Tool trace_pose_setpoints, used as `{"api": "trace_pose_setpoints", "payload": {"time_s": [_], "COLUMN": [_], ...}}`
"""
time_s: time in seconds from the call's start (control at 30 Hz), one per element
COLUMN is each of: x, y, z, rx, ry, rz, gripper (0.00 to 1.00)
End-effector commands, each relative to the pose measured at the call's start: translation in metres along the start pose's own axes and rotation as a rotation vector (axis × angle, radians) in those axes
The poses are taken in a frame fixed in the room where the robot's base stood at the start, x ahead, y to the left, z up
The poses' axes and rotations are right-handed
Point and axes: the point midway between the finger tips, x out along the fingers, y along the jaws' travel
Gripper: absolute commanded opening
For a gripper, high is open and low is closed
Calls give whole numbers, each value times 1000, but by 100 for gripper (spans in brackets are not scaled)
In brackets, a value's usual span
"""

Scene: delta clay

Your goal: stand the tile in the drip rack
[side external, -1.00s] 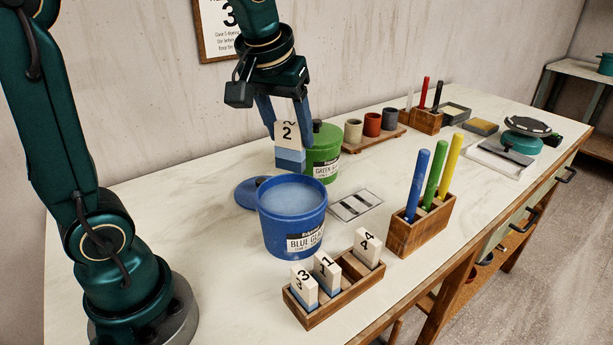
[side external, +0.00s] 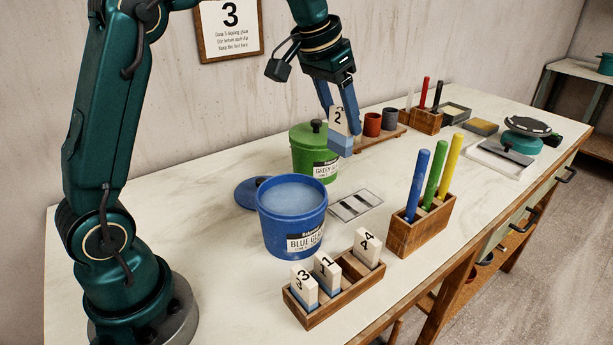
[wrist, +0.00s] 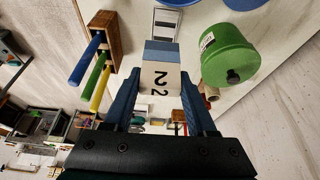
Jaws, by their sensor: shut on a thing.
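My gripper (side external: 338,106) is shut on the tile marked 2 (side external: 340,122) and holds it upright in the air, right of the green glaze bucket. The tile's lower end is blue and its upper part is white; it also shows between the fingers in the wrist view (wrist: 160,76). The wooden drip rack (side external: 336,308) stands at the front of the table. Tiles 3 (side external: 304,283) and 1 (side external: 327,270) stand in its left part, both with blue lower ends. Tile 4 (side external: 367,244), with no blue visible, stands at its right end. An empty slot shows between tiles 1 and 4.
The open blue glaze bucket (side external: 292,238) stands behind the rack, its lid (side external: 250,194) beside it. The lidded green bucket (side external: 316,165) is behind that. A wooden holder (side external: 423,228) with blue, green and yellow sticks stands right of the rack. A striped card (side external: 356,205) lies flat between.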

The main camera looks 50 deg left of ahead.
Motion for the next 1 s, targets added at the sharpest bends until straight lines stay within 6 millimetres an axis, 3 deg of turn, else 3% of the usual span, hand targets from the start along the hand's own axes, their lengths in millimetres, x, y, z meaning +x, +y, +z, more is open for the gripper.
{"api": "trace_pose_setpoints", "payload": {"time_s": [0.1,0.23,0.57,1.0], "x": [20,40,56,90], "y": [-3,-8,-10,-10], "z": [-13,-15,-8,7], "rx": [36,29,24,23], "ry": [-3,-4,-1,-2], "rz": [15,13,10,9], "gripper": [0,0,0,0]}}
